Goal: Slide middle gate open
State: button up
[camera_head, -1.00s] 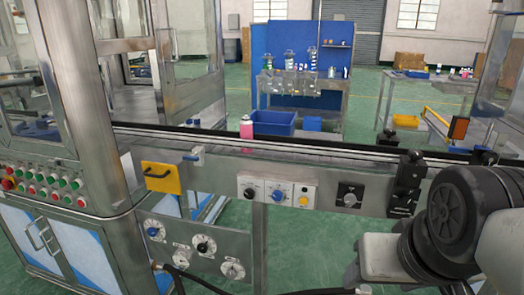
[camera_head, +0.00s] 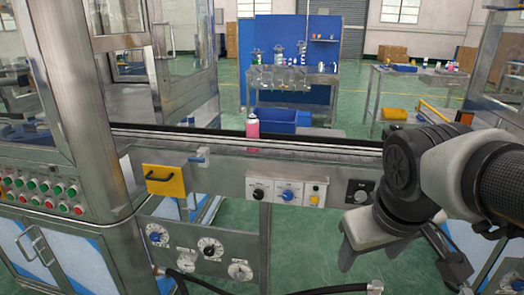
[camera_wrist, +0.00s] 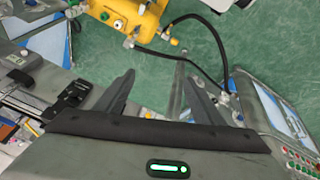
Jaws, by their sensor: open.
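A yellow plate with a black handle (camera_head: 163,180) is on the front of the conveyor (camera_head: 222,163), at its left end. It looks like a sliding gate, but I cannot tell whether it is the middle one. A small blue-and-metal fitting (camera_head: 199,159) sits right of it on the rail. My gripper (camera_wrist: 160,84) is open and empty in the wrist view, pointing down over the green floor. In the head view my arm is at the right, well apart from the yellow plate. The plate is not clearly identifiable in the wrist view.
A pink can (camera_head: 252,127) stands on the conveyor. Knobs (camera_head: 287,194) line its front, with dial panels (camera_head: 210,247) and a black hose (camera_head: 225,289) below. A metal-framed cabinet with buttons (camera_head: 43,188) stands left. A yellow machine (camera_wrist: 125,15) with hoses lies below in the wrist view.

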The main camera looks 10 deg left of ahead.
jog(key=w+a+f+n+h, duration=0.2)
jog(key=w+n, duration=0.2)
jog(key=w, duration=0.2)
jog(key=w+a+f+n+h, duration=0.1)
jog(key=w+a+f+n, duration=0.15)
jog(key=w, duration=0.25)
jog(key=n+t+y+p, duration=0.2)
jog(key=n+t, duration=1.2)
jog(key=n, duration=1.2)
send_near(195, 160)
jog(key=shift+m, duration=0.25)
jog(key=w+b, duration=0.1)
jog(key=w, duration=0.6)
jog(key=w+d+b, duration=0.1)
jog(key=w, duration=0.2)
jog(key=shift+w+r+b, duration=0.2)
jog(key=shift+w+b, duration=0.15)
